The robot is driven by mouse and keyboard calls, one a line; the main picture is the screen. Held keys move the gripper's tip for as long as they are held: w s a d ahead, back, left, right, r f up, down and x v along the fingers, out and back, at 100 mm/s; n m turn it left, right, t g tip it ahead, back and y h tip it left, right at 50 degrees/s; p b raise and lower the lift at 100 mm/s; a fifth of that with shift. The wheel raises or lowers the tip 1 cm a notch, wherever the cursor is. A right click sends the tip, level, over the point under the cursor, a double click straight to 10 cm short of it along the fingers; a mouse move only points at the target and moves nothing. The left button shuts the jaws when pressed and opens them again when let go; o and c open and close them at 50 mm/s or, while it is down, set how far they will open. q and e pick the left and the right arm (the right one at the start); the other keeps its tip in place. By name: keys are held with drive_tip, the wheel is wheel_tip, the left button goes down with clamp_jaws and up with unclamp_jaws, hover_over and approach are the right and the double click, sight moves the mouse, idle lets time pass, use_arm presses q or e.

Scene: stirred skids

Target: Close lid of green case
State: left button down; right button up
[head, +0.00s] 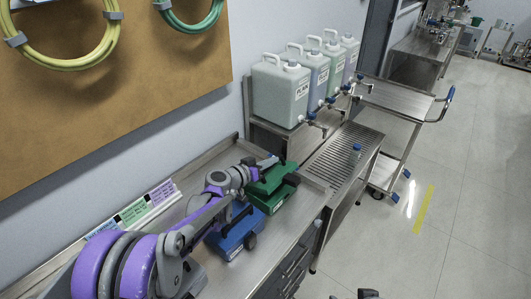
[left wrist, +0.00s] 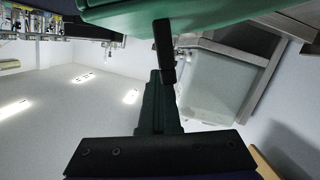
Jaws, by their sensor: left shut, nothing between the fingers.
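The green case (head: 283,198) stands on the steel bench, with its lid (head: 268,182) raised and tilted at the back left, not flat on the base. My left gripper (head: 268,162) is shut and empty at the lid's upper edge. Contact cannot be told. In the left wrist view the shut fingers (left wrist: 163,52) point up at a green surface of the case (left wrist: 210,14) that crosses the top. Dark tips at the bottom edge of the head view may be my right gripper (head: 368,293); its state is unclear.
A blue case (head: 235,231) stands nearer on the bench, partly under my left arm. Labelled jugs (head: 280,92) stand on a raised shelf behind. A slatted steel surface (head: 345,155) and a trolley (head: 395,98) lie beyond. The floor at right is clear.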

use_arm(q)
drive_tip(key=shift+s+d+f+m, duration=0.4)
drive_tip(key=shift+d+m, duration=0.1)
use_arm(e)
drive_tip(key=shift+r, duration=0.25)
